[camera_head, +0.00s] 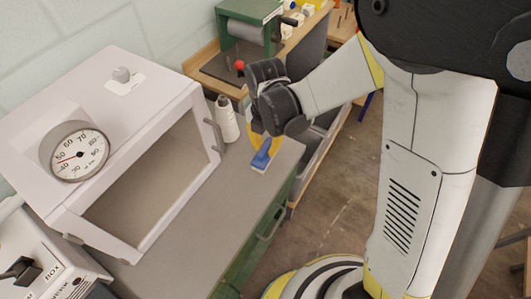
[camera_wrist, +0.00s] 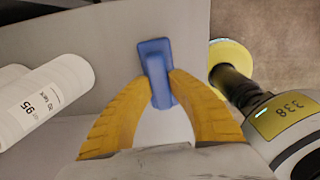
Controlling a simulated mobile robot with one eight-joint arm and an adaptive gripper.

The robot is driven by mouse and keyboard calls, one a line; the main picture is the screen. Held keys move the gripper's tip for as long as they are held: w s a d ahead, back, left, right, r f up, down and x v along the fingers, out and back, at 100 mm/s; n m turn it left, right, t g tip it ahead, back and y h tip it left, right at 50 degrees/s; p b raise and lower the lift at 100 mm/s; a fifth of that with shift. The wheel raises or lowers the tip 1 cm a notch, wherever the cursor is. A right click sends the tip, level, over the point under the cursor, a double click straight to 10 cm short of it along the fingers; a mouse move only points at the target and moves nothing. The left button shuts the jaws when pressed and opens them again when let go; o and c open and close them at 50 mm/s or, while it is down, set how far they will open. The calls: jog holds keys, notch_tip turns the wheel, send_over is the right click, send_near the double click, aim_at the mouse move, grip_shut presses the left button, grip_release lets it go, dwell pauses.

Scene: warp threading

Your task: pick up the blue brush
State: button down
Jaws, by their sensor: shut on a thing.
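In the wrist view the blue brush (camera_wrist: 155,70) lies between the tips of my yellow fingers. My gripper (camera_head: 258,141) points down at the brush from above, and in the wrist view my gripper (camera_wrist: 160,92) is shut on the brush's raised blue handle. Whether the brush still touches the bench top cannot be told.
A white box with a dial (camera_head: 78,152) and open front takes up the left of the bench (camera_head: 215,205). A green machine (camera_head: 250,28) stands behind.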

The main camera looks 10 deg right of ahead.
aim_at(267, 147)
jog(key=r+p, duration=0.1)
jog(key=r, duration=0.1)
jog(key=r+p, duration=0.1)
jog(key=r, duration=0.1)
jog(key=shift+d+r, duration=0.2)
jog(key=shift+r, duration=0.2)
jog(key=s+d+r+p, duration=0.1)
jog(key=s+d+r, duration=0.1)
jog(key=d, duration=0.3)
jog(key=s+d+r+p, duration=0.2)
jog(key=d+r, duration=0.2)
jog(key=d, duration=0.1)
jog(key=shift+s+d+p, duration=0.15)
jog(key=shift+s+p, duration=0.15)
jog(key=c, duration=2.2)
grip_release()
grip_shut()
